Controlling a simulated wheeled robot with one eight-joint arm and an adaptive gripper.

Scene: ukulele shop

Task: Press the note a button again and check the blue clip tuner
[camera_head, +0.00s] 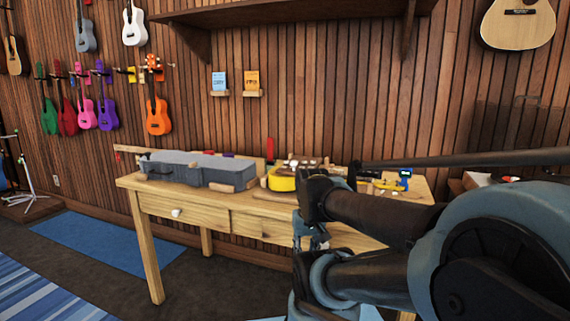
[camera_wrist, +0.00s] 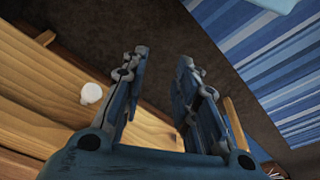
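A small device with a blue frame (camera_head: 405,174), which looks like the blue clip tuner, stands at the right end of the wooden workbench (camera_head: 190,207). Its reading is too small to make out. A note A button cannot be told apart; the middle of the bench top is partly hidden by my arm. My gripper (camera_head: 312,238) hangs in front of the bench's front edge, below the top and left of the tuner. In the wrist view my gripper (camera_wrist: 161,60) has its two fingers apart with nothing between them.
A grey instrument case (camera_head: 198,171) lies on the left of the bench. A yellow object (camera_head: 281,182) and small items sit mid-bench. A white drawer knob (camera_head: 176,212) sticks out in front; it also shows in the wrist view (camera_wrist: 91,93).

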